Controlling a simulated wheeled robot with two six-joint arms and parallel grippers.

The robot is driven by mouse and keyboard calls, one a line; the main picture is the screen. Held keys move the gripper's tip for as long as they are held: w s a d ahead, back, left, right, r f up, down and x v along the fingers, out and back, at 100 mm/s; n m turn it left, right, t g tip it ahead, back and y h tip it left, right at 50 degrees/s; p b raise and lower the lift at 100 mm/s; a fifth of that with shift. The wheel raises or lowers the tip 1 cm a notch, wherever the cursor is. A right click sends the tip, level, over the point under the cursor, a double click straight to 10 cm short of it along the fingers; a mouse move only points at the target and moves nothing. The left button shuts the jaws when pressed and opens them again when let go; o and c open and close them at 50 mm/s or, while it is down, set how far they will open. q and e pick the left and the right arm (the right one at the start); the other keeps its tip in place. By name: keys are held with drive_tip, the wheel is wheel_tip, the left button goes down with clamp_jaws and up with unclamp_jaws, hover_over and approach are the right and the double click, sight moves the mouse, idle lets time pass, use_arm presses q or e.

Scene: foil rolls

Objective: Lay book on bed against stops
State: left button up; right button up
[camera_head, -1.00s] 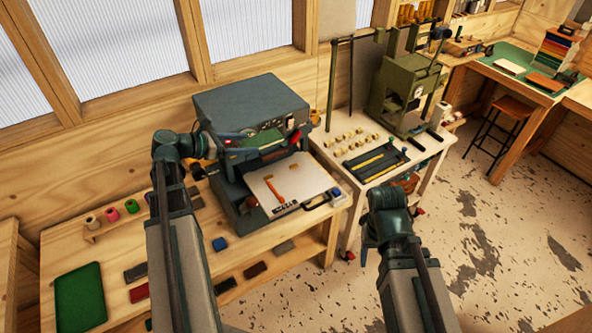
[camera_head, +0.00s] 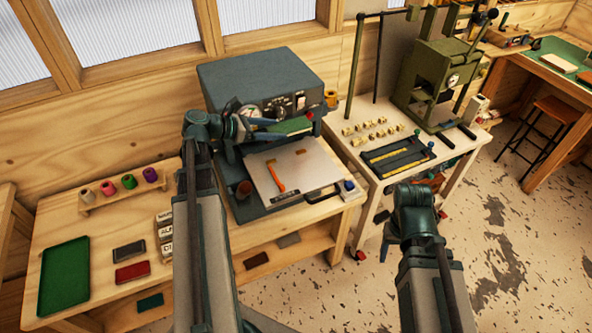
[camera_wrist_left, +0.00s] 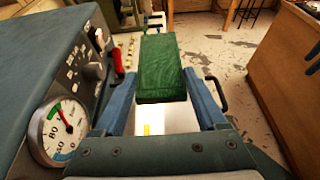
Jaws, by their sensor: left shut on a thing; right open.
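My left gripper (camera_head: 278,130) is shut on a green book (camera_head: 291,125), which it holds in the air in front of the grey press. In the left wrist view the book (camera_wrist_left: 160,70) lies flat between the two blue fingers (camera_wrist_left: 160,88), with its far part reaching beyond them. The pale bed (camera_head: 318,170) sticks out from the press, below and in front of the book. An orange strip-like piece (camera_head: 276,178) and a small brown piece (camera_head: 300,151) lie on the bed; I cannot tell which parts are the stops. My right gripper (camera_head: 412,225) is open and away from the bed, its fingers mostly hidden.
The grey press body (camera_head: 262,82) stands behind the bed, with a dial (camera_wrist_left: 58,130) close to the left gripper. A green tray (camera_head: 65,275), foil rolls (camera_head: 128,181) and dark blocks (camera_head: 130,251) are on the bench to the left. A white table (camera_head: 365,135) with tools stands right.

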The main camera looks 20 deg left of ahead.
use_arm(q)
drive_tip(key=b, duration=0.5)
hover_over(278, 170)
wheel_tip(278, 170, down, 6)
drive_tip(key=shift+w, duration=0.1)
wheel_tip(278, 170, down, 10)
drive_tip(key=b, duration=0.9)
drive_tip(key=shift+r, duration=0.1)
drive_tip(key=shift+b, duration=0.3)
drive_tip(key=o, duration=1.3)
drive_tip(key=shift+o, duration=0.2)
